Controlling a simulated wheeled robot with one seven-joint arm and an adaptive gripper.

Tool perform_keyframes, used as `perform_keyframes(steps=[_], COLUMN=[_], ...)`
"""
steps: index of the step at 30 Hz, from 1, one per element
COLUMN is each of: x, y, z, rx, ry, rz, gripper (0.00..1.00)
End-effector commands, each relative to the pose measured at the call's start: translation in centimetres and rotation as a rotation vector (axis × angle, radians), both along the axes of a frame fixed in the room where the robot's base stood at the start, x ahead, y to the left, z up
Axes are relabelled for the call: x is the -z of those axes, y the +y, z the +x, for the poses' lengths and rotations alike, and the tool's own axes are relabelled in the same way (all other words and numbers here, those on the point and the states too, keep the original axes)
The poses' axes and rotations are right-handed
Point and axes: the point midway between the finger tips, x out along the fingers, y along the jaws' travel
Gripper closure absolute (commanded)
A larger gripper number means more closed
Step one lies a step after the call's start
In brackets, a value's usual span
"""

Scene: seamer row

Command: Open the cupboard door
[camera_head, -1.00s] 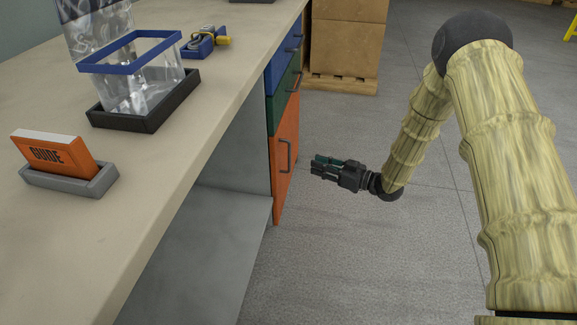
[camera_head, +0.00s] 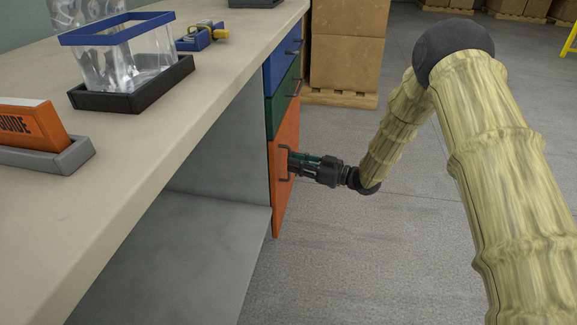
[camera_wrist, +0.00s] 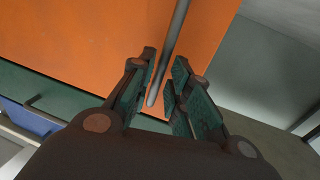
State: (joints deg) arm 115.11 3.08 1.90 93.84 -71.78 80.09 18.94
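The orange cupboard door (camera_head: 284,195) is under the bench, below a green drawer and a blue drawer, and looks shut. Its dark bar handle (camera_head: 283,165) runs upright on the door front. My gripper (camera_head: 293,164) is at the handle in the head view. In the wrist view, the fingers of my gripper (camera_wrist: 162,95) are apart, with the grey handle bar (camera_wrist: 171,50) passing between them. A gap shows between the bar and the finger pads. The orange door (camera_wrist: 90,40) fills the upper part of the wrist view.
The green drawer (camera_head: 284,100) and blue drawer (camera_head: 283,65) have their own handles above. An open bay is left of the cupboard. Cardboard boxes on a pallet (camera_head: 342,98) stand behind. Grey floor (camera_head: 400,260) is clear in front.

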Motion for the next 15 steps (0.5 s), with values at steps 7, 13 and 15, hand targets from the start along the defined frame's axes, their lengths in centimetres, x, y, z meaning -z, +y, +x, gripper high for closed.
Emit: perform_keyframes(steps=[7,13,15], x=[0.1,0.0,0.0], y=[2.3,2.7,2.7], z=[0.9,1.1,1.1], rx=[0.000,0.000,0.000], ry=[0.000,0.001,0.001], rz=[0.000,0.000,0.000], gripper=[0.81,0.81,0.81])
